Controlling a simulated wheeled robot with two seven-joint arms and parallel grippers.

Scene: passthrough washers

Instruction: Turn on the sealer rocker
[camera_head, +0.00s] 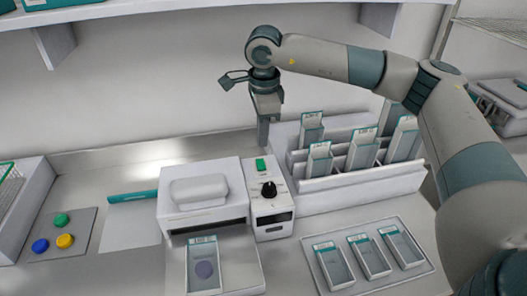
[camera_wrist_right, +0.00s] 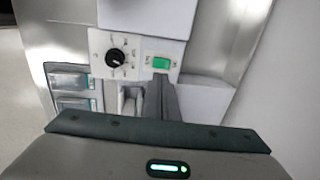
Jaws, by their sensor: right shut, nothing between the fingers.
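The sealer (camera_head: 203,190) is a white machine with a control panel (camera_head: 272,208) on its right side. The green rocker (camera_head: 260,166) sits at the panel's far end, behind a black knob (camera_head: 268,190). In the wrist view the rocker (camera_wrist_right: 160,63) and knob (camera_wrist_right: 116,56) both show. I cannot tell which way the rocker is tipped. My right gripper (camera_head: 263,143) is shut and empty, pointing down just behind the rocker in the head view. In the wrist view its fingers (camera_wrist_right: 160,82) overlap the area beside the rocker; contact cannot be made out. My left gripper is out of view.
A white rack (camera_head: 365,183) with several pouches stands to the right, close to my right gripper. A tray (camera_head: 326,281) holds three pouches. Coloured buttons (camera_head: 65,241) are at left; a shelf (camera_head: 150,6) is above.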

